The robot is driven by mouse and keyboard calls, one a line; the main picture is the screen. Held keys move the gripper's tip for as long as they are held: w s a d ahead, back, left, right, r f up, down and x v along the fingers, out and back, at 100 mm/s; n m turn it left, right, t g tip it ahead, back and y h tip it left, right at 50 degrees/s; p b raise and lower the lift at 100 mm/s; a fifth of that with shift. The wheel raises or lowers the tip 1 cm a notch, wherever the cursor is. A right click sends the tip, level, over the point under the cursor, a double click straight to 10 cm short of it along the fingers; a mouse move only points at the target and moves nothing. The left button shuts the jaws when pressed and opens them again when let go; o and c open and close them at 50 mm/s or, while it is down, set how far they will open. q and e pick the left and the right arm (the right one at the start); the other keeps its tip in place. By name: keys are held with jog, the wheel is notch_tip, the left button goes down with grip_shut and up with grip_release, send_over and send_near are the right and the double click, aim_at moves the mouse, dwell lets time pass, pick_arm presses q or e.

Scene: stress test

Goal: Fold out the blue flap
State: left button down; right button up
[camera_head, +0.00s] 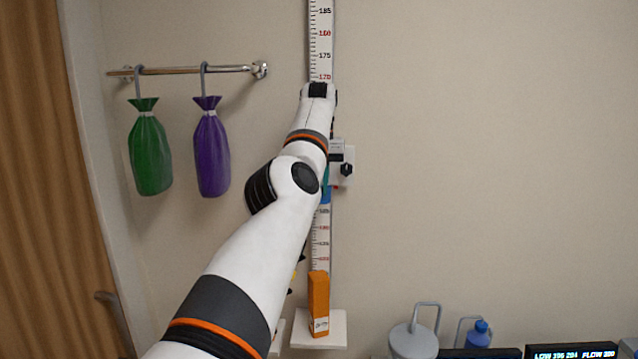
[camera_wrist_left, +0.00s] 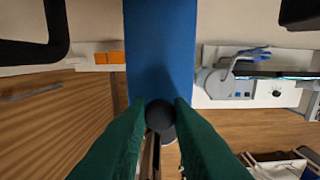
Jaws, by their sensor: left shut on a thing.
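The blue flap (camera_wrist_left: 160,45) fills the upper middle of the left wrist view as a flat blue panel. A dark round knob (camera_wrist_left: 159,115) shows at its lower edge. My left gripper (camera_wrist_left: 160,108), with green fingers, is shut on this knob, one finger on each side. In the head view my left arm reaches up to the height scale (camera_head: 321,42) on the wall and hides most of the flap. My right gripper is in neither view.
An orange box (camera_head: 318,300) stands on a white base plate (camera_head: 335,328) below the scale. A slider with a black knob (camera_head: 346,170) sits right of my arm. Green (camera_head: 150,155) and purple (camera_head: 212,155) bags hang from a rail at left. The wall to the right is clear.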

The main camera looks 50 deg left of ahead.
pick_arm(q)
jog(key=shift+r, duration=0.1)
jog(key=c, duration=1.3)
grip_release()
jog(key=shift+a, duration=0.1)
jog(key=shift+c, duration=0.2)
jog(key=shift+o, duration=0.2)
jog(key=shift+w, duration=0.15)
jog(key=shift+f, duration=0.2)
